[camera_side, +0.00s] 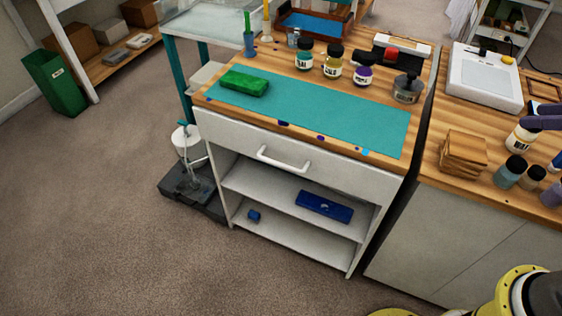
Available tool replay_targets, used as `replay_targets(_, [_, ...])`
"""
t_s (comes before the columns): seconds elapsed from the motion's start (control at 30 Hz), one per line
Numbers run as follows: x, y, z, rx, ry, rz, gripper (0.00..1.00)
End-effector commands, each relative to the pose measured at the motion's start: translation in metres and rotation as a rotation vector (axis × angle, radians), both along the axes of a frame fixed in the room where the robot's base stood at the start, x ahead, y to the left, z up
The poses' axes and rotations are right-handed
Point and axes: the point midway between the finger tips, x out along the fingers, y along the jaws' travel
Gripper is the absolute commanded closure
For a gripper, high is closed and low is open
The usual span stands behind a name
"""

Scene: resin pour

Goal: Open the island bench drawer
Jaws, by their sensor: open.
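The island bench (340,148) has a wooden top and a white body. Its white drawer (352,174) sits directly under the top, and its front looks flush with the bench, so it appears closed. A white bar handle (284,161) is fixed across the middle of the drawer front, with nothing touching it. The inside of the drawer is hidden. Yellow and dark parts of my arm show at the bottom right corner, apart from the bench.
Open shelves (275,187) below the drawer hold a blue case (324,206) and a small blue item. A teal mat (330,112), a green block (244,83) and several jars are on top. A neighbouring counter (452,237) stands close at right. Floor in front is clear.

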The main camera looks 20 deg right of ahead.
Motion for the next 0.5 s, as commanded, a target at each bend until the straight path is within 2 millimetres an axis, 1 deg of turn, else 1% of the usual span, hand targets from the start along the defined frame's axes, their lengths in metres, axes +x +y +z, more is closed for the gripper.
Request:
replay_targets(0.03, [0.019,0.0,0.019,-0.037,-0.093,0.033,0.55])
replay_targets(0.1, [0.047,0.001,0.042,-0.095,-0.211,0.075,0.55])
replay_targets(0.17, [0.071,0.004,0.06,-0.145,-0.3,0.11,0.55])
replay_targets(0.2, [0.087,0.006,0.07,-0.178,-0.356,0.131,0.55])
replay_targets(0.33, [0.139,0.015,0.097,-0.293,-0.519,0.188,0.55])
replay_targets(0.4, [0.167,0.022,0.104,-0.355,-0.596,0.214,0.55])
replay_targets(0.47, [0.19,0.029,0.107,-0.408,-0.657,0.232,0.55])
replay_targets(0.5, [0.206,0.035,0.108,-0.445,-0.696,0.243,0.55])
